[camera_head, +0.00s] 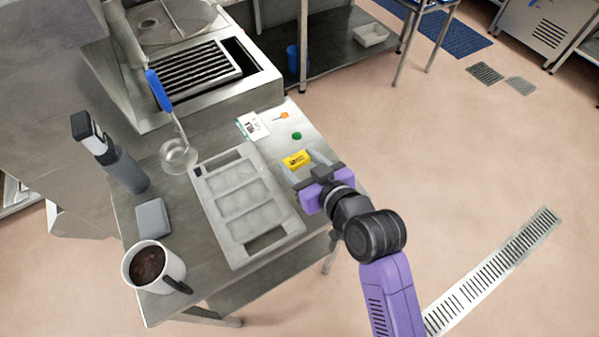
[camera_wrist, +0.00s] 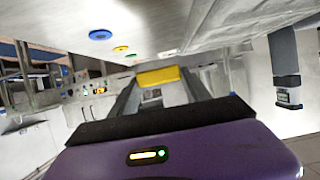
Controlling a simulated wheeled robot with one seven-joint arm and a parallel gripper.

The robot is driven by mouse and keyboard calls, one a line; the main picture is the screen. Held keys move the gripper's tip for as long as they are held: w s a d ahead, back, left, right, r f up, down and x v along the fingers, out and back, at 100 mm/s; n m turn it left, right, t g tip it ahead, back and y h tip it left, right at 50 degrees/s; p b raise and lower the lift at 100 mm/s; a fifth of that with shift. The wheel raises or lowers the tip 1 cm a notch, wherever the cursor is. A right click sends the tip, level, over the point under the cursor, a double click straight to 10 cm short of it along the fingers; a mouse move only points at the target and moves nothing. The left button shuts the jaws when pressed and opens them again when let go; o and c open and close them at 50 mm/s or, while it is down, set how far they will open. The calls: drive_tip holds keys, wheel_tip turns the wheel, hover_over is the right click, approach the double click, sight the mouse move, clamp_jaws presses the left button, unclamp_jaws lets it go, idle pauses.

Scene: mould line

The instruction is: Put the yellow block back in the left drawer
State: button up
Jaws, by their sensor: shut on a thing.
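The yellow block (camera_head: 296,159) has dark markings and is at the right edge of the metal table (camera_head: 205,275). My gripper (camera_head: 307,166) reaches it from the lower right and is shut on it. In the wrist view the yellow block (camera_wrist: 158,76) sits between the tips of the two grey fingers of my gripper (camera_wrist: 160,84). Whether the block touches the tabletop is hard to tell. I cannot make out a left drawer in either view.
A pale moulded tray (camera_head: 283,219) lies left of my gripper. A green piece (camera_head: 297,135), an orange piece (camera_head: 281,115) and a card (camera_head: 252,126) lie behind the block. A mug (camera_head: 139,277) and grey box (camera_head: 153,218) stand at left.

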sight(300, 176)
drive_tip(key=shift+f, duration=2.55)
drive_tip(key=shift+f, duration=0.15)
drive_tip(key=o, duration=1.2)
drive_tip(key=shift+r, duration=0.3)
drive_tip(key=b+v, duration=0.1)
drive_tip(key=v, duration=1.1)
drive_tip(key=shift+f, duration=0.15)
drive_tip(key=shift+d+f, duration=0.1)
drive_tip(key=shift+d, duration=0.05)
